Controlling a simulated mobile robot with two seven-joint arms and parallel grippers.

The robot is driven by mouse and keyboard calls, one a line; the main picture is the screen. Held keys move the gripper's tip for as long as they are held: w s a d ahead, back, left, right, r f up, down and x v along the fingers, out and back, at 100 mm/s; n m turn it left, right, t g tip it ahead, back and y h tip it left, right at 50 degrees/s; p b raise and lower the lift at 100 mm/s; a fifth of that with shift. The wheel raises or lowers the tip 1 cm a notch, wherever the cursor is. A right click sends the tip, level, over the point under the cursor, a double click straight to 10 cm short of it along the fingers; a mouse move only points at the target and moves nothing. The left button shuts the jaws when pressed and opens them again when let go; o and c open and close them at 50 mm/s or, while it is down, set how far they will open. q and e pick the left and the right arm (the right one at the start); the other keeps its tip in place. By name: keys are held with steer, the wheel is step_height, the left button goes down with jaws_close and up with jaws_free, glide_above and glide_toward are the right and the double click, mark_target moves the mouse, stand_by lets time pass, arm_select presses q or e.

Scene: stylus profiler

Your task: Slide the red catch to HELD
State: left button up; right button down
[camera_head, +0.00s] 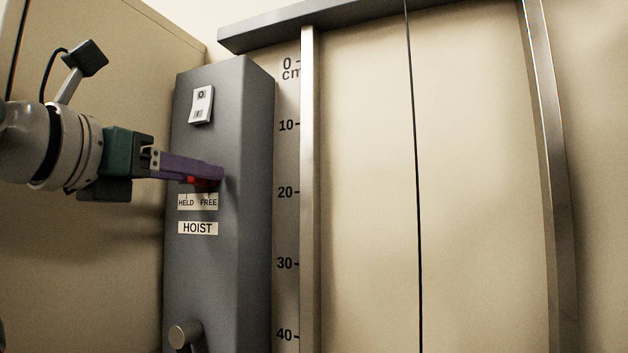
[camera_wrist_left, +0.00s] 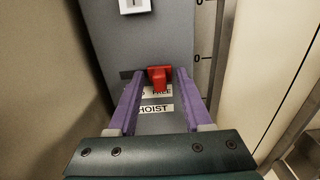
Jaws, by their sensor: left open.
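The red catch (camera_wrist_left: 160,78) sits at the right end of a dark slot on the grey hoist box, above the word FREE. My left gripper (camera_head: 221,174) reaches in from the left, its purple fingers open. In the left wrist view the fingers stand on either side of the catch, with a gap visible on each side. In the head view the catch (camera_head: 202,183) is mostly hidden behind the fingers. The HELD and FREE label (camera_head: 198,202) is below it; the left finger covers most of HELD in the wrist view. My right gripper is not in view.
The grey hoist box (camera_head: 210,285) carries a white rocker switch (camera_head: 201,105) above the catch, a HOIST label (camera_head: 198,228) below, and a round knob (camera_head: 184,335) lower down. A centimetre scale (camera_head: 286,193) and metal rail (camera_head: 310,200) stand to the right.

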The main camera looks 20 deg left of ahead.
arm_select(q)
steer(key=shift+s, duration=0.1)
steer(key=shift+c, duration=0.2)
jaws_close()
stand_by(1.1)
